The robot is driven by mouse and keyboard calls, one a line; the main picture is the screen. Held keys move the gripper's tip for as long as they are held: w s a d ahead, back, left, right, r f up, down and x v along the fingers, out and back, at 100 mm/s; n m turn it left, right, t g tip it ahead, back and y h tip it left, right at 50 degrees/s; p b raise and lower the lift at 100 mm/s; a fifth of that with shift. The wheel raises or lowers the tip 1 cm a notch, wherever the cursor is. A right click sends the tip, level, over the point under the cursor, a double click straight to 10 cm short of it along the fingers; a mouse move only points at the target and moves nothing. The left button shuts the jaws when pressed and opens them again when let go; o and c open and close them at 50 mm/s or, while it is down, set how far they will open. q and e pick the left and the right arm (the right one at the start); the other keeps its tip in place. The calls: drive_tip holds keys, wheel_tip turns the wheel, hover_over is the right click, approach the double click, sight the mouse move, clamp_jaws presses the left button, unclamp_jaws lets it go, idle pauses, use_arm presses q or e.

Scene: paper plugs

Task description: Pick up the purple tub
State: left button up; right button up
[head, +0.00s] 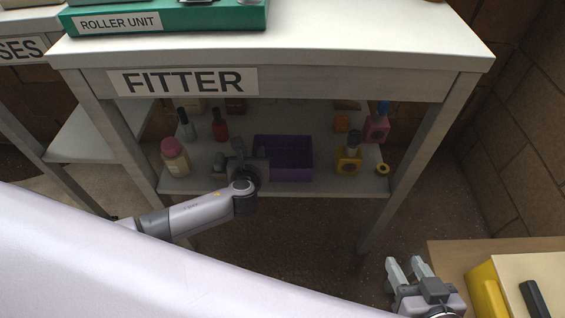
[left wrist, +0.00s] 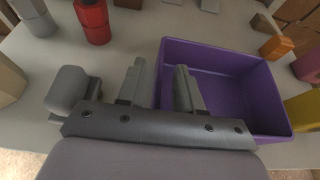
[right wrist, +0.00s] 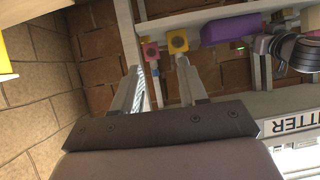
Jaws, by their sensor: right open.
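The purple tub (head: 295,178) stands on the lower shelf under the FITTER worktop. It is an open-topped box and looks empty. It fills the right half of the left wrist view (left wrist: 275,110). My left gripper (head: 238,150) is at the tub's left side. In the left wrist view its fingers (left wrist: 160,78) are apart, one outside the tub's left wall and the other over its inside. A gap shows between the fingers, with the wall in it. My right gripper (head: 410,268) is open and empty, far from the tub, at the lower right.
A pink-capped bottle (head: 175,157), a red bottle (head: 220,125) and a grey bottle (head: 187,126) stand left of the tub. A grey item (left wrist: 68,90) is close beside my left gripper. A yellow bottle (head: 348,160) stands right of the tub. The worktop (head: 330,35) covers the shelf.

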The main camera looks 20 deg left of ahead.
use_arm(q)
clamp_jaws()
drive_tip(key=shift+r, duration=0.1)
